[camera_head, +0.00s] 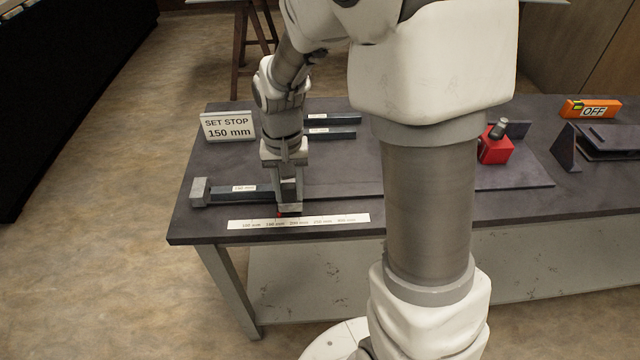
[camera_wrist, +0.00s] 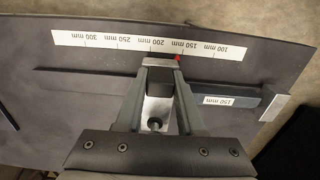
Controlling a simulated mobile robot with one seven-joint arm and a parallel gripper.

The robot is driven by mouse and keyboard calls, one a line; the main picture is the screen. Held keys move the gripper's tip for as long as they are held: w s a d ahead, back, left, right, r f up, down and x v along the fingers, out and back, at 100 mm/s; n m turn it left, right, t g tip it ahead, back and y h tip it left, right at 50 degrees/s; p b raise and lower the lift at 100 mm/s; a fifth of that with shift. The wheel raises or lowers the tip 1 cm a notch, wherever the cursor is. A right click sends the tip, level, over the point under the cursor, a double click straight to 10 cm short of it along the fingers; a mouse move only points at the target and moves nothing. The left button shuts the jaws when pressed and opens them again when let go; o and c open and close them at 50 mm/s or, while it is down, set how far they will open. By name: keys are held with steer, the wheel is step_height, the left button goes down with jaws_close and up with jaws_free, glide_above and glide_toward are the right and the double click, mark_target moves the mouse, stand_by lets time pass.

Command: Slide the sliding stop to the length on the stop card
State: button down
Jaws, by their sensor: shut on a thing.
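The stop card (camera_head: 228,127) stands at the back left of the bench and reads SET STOP 150 mm. My gripper (camera_head: 288,196), also in the wrist view (camera_wrist: 163,78), points down and is shut on the sliding stop (camera_wrist: 158,62), a grey block mostly hidden by the fingers. Its red pointer (camera_wrist: 178,58) meets the scale strip (camera_head: 340,218) close to the 150 mm mark, perhaps slightly toward 200 mm. A dark bar labelled 150 mm (camera_wrist: 240,99) lies between the fixed end block (camera_head: 200,191) and the stop. Whether bar and stop touch is hidden by my fingers.
Two dark labelled bars (camera_head: 335,134) lie behind my gripper. The bench front edge runs close to the scale strip.

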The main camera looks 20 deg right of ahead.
steer(key=shift+w+a, duration=0.25)
steer(key=shift+a, duration=0.2)
steer(key=c, duration=0.5)
jaws_free()
steer(key=shift+s, duration=0.1)
step_height(320, 180, up, 18)
steer(key=p, duration=0.3)
steer(key=shift+f, duration=0.25)
